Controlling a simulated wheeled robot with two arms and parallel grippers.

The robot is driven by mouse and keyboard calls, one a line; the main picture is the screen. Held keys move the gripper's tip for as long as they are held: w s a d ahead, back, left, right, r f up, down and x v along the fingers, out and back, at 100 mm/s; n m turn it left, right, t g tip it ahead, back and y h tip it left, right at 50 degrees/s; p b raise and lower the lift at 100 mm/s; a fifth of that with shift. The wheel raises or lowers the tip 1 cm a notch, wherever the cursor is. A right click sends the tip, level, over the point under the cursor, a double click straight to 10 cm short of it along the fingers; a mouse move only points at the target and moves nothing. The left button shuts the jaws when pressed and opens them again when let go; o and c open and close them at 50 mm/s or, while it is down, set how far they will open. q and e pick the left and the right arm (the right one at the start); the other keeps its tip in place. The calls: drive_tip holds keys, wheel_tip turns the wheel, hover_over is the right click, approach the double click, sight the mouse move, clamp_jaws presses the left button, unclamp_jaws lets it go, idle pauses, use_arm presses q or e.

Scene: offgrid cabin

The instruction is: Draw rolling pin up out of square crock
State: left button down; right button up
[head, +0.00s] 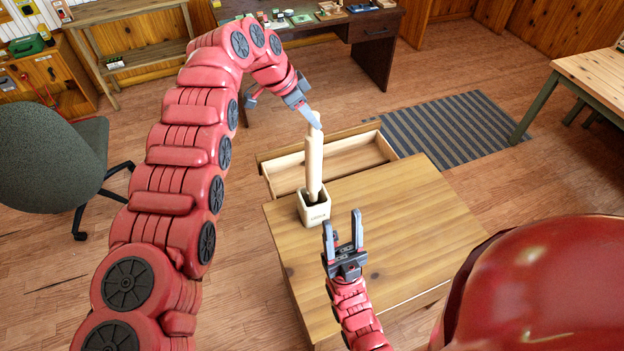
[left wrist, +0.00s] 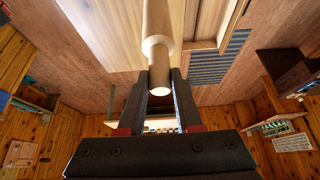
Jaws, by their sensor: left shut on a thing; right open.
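A pale wooden rolling pin (head: 314,165) stands nearly upright in the head view, its lower end inside a small cream square crock (head: 314,211). The crock stands on the wooden table near its left back edge. My left gripper (head: 314,119) is shut on the pin's top handle. In the left wrist view the rolling pin (left wrist: 158,30) runs away from between the fingers of my left gripper (left wrist: 160,85). My right gripper (head: 343,226) is open and empty, in front of the crock and a little to its right. The pin's bottom end is hidden by the crock walls.
An open, empty-looking drawer (head: 340,160) juts from the far side of the wooden table (head: 400,225). The table's right part is clear. A striped rug (head: 440,130), a desk with small items and a green chair (head: 55,155) stand farther off.

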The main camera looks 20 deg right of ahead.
use_arm(q)
drive_tip(key=shift+r, duration=0.15)
drive_tip(key=shift+r+p, duration=1.45)
drive_tip(key=shift+p, duration=0.05)
